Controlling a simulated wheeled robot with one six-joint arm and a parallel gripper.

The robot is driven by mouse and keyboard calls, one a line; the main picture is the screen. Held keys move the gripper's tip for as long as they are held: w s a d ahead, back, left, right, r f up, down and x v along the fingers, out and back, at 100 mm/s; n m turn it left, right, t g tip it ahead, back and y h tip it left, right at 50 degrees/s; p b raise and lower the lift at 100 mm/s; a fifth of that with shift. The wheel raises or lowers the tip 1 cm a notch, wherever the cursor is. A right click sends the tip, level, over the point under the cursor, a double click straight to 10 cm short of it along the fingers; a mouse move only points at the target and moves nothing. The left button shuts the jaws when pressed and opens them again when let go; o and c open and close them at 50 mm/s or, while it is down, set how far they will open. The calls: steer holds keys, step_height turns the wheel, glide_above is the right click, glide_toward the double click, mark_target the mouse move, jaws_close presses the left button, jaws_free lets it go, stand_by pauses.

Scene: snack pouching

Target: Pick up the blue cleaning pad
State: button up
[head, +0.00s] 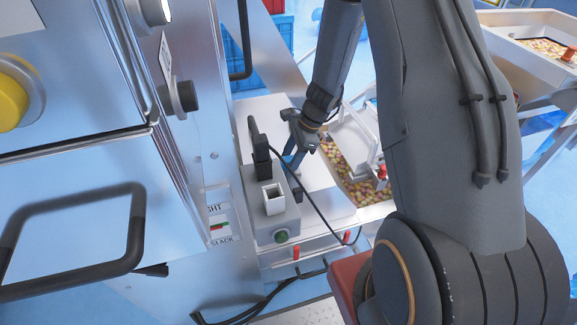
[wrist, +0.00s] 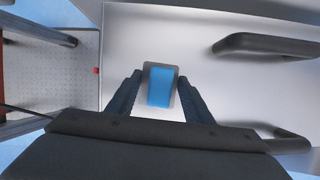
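The blue cleaning pad (wrist: 160,90) shows in the middle of the wrist view, a small blue block with a grey rim. The two dark fingers of my gripper (wrist: 160,76) lie along its left and right sides with no clear gap, and the gripper looks shut on it. In the head view my gripper (head: 299,146) points down over the pale top of a metal machine (head: 318,187).
A grey box with a white square socket (head: 274,199) and a black upright part (head: 261,156) stand left of my gripper. A cable crosses below it. A trough of colourful snacks (head: 345,168) lies to the right. Black handles (wrist: 262,45) show right in the wrist view.

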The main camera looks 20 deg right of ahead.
mark_target(288, 158)
steer(key=shift+c, duration=0.7)
step_height(288, 158, up, 10)
